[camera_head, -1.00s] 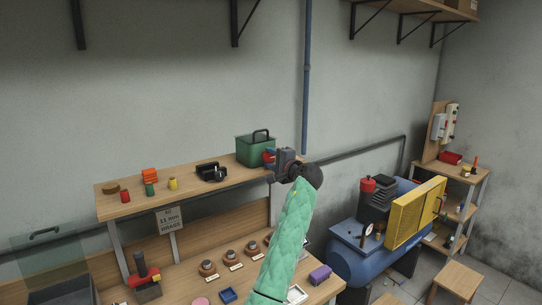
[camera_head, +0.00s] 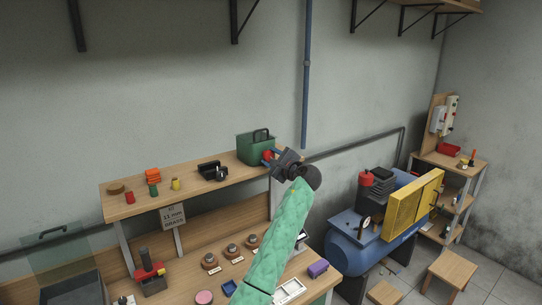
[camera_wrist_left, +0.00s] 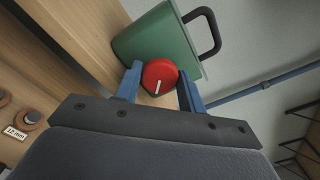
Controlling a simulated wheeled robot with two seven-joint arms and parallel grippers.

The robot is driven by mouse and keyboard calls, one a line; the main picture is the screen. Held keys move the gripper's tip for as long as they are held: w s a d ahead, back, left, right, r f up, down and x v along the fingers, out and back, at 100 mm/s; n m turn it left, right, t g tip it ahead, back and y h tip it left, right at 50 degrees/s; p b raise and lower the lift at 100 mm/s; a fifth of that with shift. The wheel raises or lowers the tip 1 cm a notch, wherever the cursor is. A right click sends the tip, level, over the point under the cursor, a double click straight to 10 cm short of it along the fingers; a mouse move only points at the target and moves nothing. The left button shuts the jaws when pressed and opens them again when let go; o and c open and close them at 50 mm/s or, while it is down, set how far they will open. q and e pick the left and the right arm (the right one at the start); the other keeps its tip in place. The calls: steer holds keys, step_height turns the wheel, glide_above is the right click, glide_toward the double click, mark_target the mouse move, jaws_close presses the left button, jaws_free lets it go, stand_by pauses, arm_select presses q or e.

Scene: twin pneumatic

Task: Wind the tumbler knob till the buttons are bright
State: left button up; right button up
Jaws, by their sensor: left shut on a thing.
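The tumbler is a green box (camera_head: 256,148) with a black handle, at the right end of the raised shelf. Its red round knob (camera_wrist_left: 160,74) faces my left gripper and carries a white mark, slanting down-left in the wrist view. My left gripper (camera_head: 267,157) is at the knob, with its two blue fingers on either side of it, shut on it. In the head view the wrist hides part of the box front. No buttons show inside the tumbler. My right gripper is out of view.
The wooden shelf (camera_head: 228,184) also holds a black device (camera_head: 212,171) and small coloured pots. Several round brown-based pieces (camera_head: 231,249) with labels stand on the bench below. A blue compressor (camera_head: 352,254) with a yellow guard stands right. The floor at far right is partly clear.

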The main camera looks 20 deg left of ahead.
arm_select(q)
steer(key=shift+f, duration=0.1)
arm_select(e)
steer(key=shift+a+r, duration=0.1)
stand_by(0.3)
arm_select(q)
steer(key=o, duration=1)
steer(key=shift+d, duration=0.1)
steer(key=shift+c, duration=0.2)
steer(key=shift+s+d+f, duration=0.1)
steer(key=shift+d, duration=0.05)
steer(key=b+v, duration=0.4)
steer(key=v, duration=0.3)
steer(key=shift+d, duration=0.2)
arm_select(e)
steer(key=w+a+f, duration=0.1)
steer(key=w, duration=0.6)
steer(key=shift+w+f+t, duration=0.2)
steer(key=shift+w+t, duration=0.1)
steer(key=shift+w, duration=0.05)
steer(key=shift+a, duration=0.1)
